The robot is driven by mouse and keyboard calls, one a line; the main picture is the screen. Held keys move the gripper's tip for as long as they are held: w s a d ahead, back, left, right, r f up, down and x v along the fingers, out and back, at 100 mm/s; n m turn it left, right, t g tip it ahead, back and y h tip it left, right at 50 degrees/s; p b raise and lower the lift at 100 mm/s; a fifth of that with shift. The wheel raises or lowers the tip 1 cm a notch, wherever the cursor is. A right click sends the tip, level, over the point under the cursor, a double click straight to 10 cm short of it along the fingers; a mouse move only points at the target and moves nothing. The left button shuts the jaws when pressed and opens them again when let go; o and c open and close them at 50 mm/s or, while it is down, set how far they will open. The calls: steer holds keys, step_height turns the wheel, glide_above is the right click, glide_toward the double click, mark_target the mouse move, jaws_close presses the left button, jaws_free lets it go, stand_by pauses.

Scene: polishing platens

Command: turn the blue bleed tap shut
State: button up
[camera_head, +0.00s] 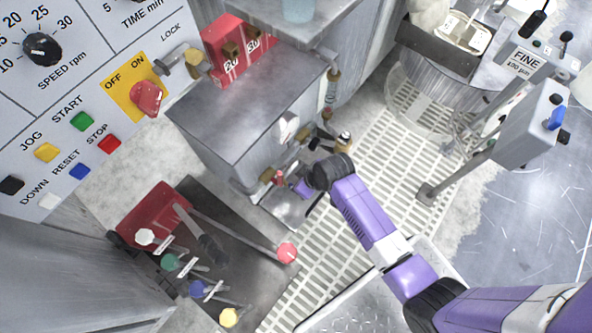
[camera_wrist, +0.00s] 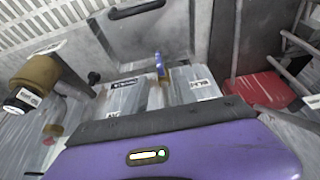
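The blue bleed tap (camera_wrist: 161,65) shows in the wrist view as a small upright blue handle, with a brass-coloured part below it. My gripper (camera_wrist: 157,80) has a purple body and two grey fingers, one on each side of the tap. A gap shows between the fingers, so it looks open; contact with the tap cannot be made out. In the head view my gripper (camera_head: 301,190) is low beside the grey cabinet (camera_head: 235,110), at its small pipe fittings. I cannot make out the bleed tap there; my arm and gripper cover part of that spot.
A brass fitting (camera_wrist: 40,75) with a black end stands left of my gripper. A red object (camera_wrist: 262,90) lies to its right. In the head view, several coloured knobs, including a blue one (camera_head: 198,289), and a red-tipped lever (camera_head: 287,253) are at lower left. Pale floor grating (camera_head: 375,150) lies around.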

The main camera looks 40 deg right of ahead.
steer(key=b+x, duration=0.4)
steer(key=x, duration=0.3)
steer(key=shift+w+f, duration=0.1)
steer(key=shift+f, duration=0.05)
jaws_close()
